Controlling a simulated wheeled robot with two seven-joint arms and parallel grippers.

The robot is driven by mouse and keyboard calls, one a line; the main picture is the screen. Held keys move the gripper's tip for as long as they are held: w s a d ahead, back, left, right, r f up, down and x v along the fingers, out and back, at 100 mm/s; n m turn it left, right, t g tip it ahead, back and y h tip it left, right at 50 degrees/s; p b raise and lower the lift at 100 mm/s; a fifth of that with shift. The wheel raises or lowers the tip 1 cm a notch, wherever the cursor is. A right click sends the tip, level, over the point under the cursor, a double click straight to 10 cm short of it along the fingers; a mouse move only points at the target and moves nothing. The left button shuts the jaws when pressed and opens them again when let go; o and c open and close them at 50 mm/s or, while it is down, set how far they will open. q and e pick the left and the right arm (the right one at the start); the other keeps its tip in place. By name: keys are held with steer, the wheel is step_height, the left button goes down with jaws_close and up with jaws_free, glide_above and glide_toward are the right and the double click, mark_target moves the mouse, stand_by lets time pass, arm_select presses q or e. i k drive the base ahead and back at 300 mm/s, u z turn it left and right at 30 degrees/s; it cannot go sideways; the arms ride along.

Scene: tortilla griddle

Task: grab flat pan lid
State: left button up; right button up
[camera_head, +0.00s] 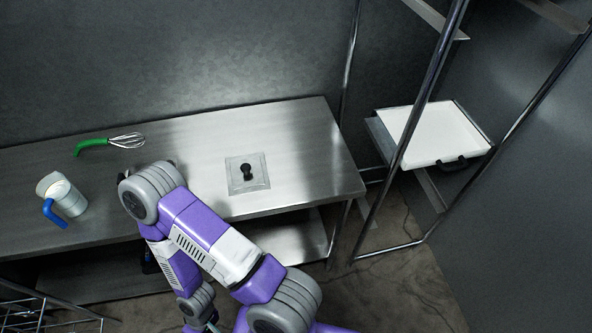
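The flat pan lid (247,172) is a square, clear or shiny plate with a black knob standing up from its middle. It lies flat on the steel table (290,130), toward the table's right part. One of my purple and grey arms crosses the lower middle of the view, with its elbow in front of the table, left of the lid. Its lower end bends down to the bottom edge, and no gripper fingers show there. No gripper is near the lid or touching it.
A whisk (108,143) with a green handle lies at the table's back left. A pitcher (63,194) with a blue handle stands at the left. A metal rack at the right holds a white tray (432,135) with a black handle. The tabletop around the lid is clear.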

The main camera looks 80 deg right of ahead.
mark_target(246, 174)
steer(key=z, duration=2.5)
steer(key=i, duration=0.1)
steer(key=u, duration=0.35)
steer(key=k, duration=0.5)
steer(key=z, duration=0.65)
steer(key=i, duration=0.75)
steer(key=u, duration=1.6)
